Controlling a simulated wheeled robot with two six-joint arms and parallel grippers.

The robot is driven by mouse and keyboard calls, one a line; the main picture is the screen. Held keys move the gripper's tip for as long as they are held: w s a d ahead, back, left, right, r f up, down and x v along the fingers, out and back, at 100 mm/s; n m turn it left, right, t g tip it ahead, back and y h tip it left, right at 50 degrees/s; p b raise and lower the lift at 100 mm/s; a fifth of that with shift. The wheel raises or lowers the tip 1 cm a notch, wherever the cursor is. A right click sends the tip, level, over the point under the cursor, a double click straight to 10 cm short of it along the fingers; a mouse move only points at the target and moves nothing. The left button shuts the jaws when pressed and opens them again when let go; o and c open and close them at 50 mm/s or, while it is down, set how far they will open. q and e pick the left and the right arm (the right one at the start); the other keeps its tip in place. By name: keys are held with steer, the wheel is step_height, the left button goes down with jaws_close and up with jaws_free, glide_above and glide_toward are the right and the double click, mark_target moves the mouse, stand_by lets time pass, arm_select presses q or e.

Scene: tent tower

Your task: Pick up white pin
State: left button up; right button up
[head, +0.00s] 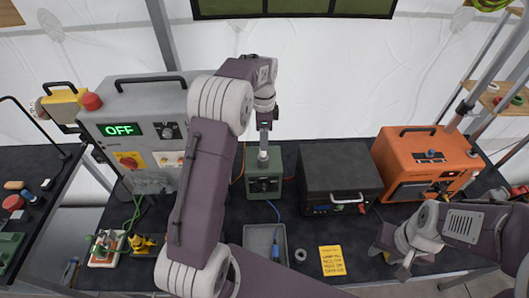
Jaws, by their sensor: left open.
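A pale, upright pin-like piece (263,157) stands at the green box (264,184) in the middle of the table; it is small, and I cannot be sure that it is the white pin. My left gripper (264,133) points down directly above this piece. It is open, and I cannot tell whether its fingers touch the piece. My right gripper (378,247) is low at the right, over the table's front part, away from the green box. Its fingers are too small and dark to read.
A grey machine (130,112) with a green OFF display stands left. A black case (338,172) and an orange unit (428,160) stand right of the green box. A grey tray (258,240), a yellow note (332,261) and a grey ring (300,255) lie in front.

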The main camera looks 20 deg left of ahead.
mark_target(263, 157)
arm_select(q)
steer(key=f, duration=0.1)
steer(key=w+a+f, duration=0.1)
steer(key=f, duration=0.1)
steer(key=shift+w+a+f+p, duration=0.3)
steer(key=shift+a+f+p, duration=0.05)
steer(key=shift+s+d, duration=0.1)
steer(key=p, duration=0.1)
steer(key=f, duration=0.1)
steer(key=d+f+p, duration=0.1)
steer(key=shift+s+f+p, duration=0.2)
steer(key=shift+s+p, duration=0.1)
steer(key=shift+p, duration=0.05)
step_height(263, 157, down, 2)
steer(key=shift+w, duration=0.15)
steer(key=shift+w+a+f, duration=0.25)
steer(key=shift+a, duration=0.05)
steer(key=shift+s, duration=0.1)
steer(key=c, duration=0.9)
steer(key=shift+s+d+r, duration=0.1)
steer(key=shift+r, duration=0.05)
jaws_close()
arm_select(e)
steer(key=r, duration=0.2)
steer(key=a+r, duration=0.1)
steer(key=r, duration=0.1)
steer(key=shift+w, duration=0.4)
